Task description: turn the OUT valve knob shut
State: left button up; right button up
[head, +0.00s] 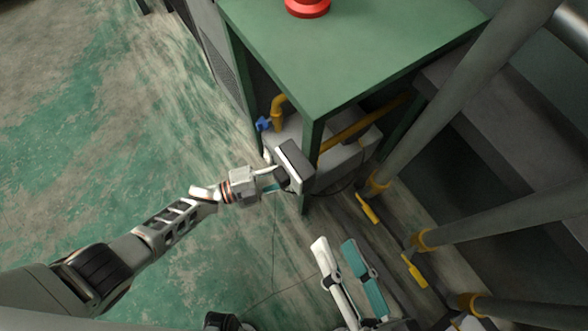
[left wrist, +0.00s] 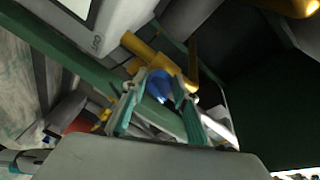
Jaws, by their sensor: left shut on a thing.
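A blue valve knob (left wrist: 158,86) sits by a yellow pipe (left wrist: 150,58) in the left wrist view. The fingers of my left gripper (left wrist: 155,92) are closed on it, one on each side. In the head view my left gripper (head: 272,181) reaches in beside the grey box with a dark panel (head: 296,162), which hides its fingertips and the held knob. Another blue knob (head: 263,123) shows on a bent yellow pipe under the green table. My right gripper (head: 337,246) is open and empty, low in the head view.
The green table (head: 390,45) overhangs the pipes, and its front leg (head: 310,140) stands close to my left gripper. A red object (head: 307,7) sits on top. Grey pipes with yellow handles (head: 368,208) stand at right. The green floor at left is clear.

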pick_arm(q)
jog(key=shift+f+n+h, duration=0.15)
jog(key=shift+n+h, duration=0.15)
jog(key=shift+n, duration=0.7)
jog(key=o, duration=0.8)
jog(key=shift+a, duration=0.1)
jog(key=v, duration=1.2)
jog(key=shift+s, duration=0.1)
jog(key=o, duration=0.3)
